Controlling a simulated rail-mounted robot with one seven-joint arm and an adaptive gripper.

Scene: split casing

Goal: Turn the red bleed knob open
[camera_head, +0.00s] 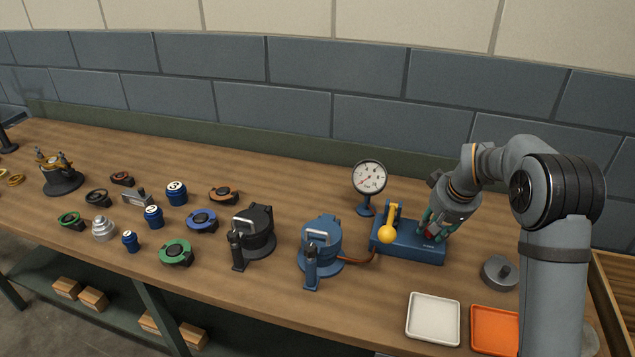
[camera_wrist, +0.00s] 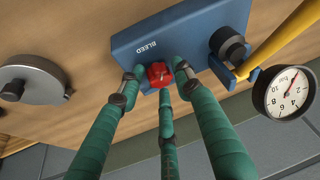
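The red bleed knob (camera_wrist: 160,74) sits on the edge of a blue block (camera_wrist: 150,40) marked BLEED in the wrist view. My gripper (camera_wrist: 160,78) has three green fingers spread around the knob. The left and right fingertips appear slightly apart from it, and the third finger is close at its lower side, where contact cannot be told. In the head view my gripper (camera_head: 432,224) points down at the right end of the blue block (camera_head: 400,246). Only a little of the red knob (camera_head: 430,235) shows there, between the fingers.
A yellow-balled lever (camera_head: 387,233) rises from the block's left part. A dial gauge (camera_head: 369,178) stands behind it. A blue casing (camera_head: 320,245) stands left, joined by a hose. A grey lidded part (camera_head: 499,273), white tray (camera_head: 433,340) and orange tray (camera_head: 494,345) lie nearer.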

